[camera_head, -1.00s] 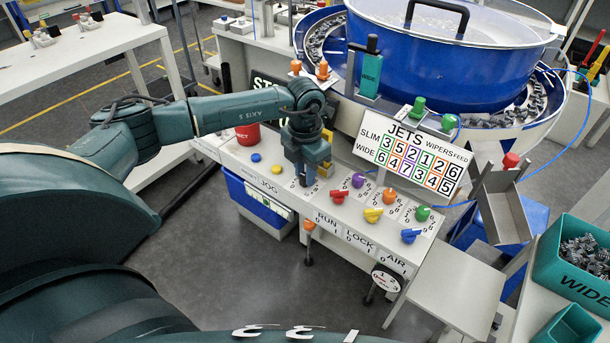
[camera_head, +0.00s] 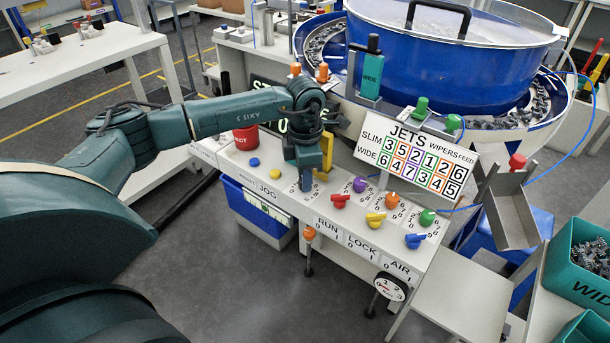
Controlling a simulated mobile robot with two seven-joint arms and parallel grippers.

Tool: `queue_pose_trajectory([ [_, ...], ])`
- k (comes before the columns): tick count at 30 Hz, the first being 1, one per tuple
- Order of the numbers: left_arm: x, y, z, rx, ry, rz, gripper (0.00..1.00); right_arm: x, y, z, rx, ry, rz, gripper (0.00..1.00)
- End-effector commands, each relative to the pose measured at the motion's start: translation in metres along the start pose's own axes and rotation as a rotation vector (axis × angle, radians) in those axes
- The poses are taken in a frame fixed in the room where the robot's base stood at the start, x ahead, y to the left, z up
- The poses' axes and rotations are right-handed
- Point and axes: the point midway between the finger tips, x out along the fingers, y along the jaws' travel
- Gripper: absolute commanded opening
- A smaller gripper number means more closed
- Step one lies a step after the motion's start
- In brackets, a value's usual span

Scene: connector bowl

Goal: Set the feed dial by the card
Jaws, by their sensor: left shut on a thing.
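The card (camera_head: 413,160) stands on the panel, with rows SLIM and WIDE and columns for jets, wipers and feed. The last column reads 6 for SLIM and 5 for WIDE. My left gripper (camera_head: 306,184) points down at the left end of the row of numbered dials. It is shut on a dial there, which the fingers mostly hide; its colour and setting cannot be read. To its right are a purple dial (camera_head: 360,184), an orange dial (camera_head: 392,200) and a green dial (camera_head: 427,217). My right gripper is not in view.
Red (camera_head: 340,201), yellow (camera_head: 375,220) and blue (camera_head: 413,240) switches sit in front, by RUN, LOCK and AIR. Blue and yellow buttons are at the left near JOG. A blue bowl (camera_head: 450,70) stands behind, a metal chute (camera_head: 512,215) and teal bins at the right.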

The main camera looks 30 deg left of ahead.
Motion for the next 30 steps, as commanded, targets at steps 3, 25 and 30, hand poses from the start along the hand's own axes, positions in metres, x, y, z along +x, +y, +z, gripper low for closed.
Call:
queue_pose_trajectory([
  [3, -0.002, 0.001, 0.001, 0.001, -0.005, 0.003, 0.02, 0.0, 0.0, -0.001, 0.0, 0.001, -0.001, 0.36],
  [25, -0.001, 0.0, 0.0, 0.0, -0.002, 0.001, 0.46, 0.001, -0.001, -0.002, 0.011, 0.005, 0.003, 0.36],
  [30, -0.016, 0.001, 0.001, 0.0, -0.004, 0.002, 0.46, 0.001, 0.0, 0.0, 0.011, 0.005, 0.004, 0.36],
])
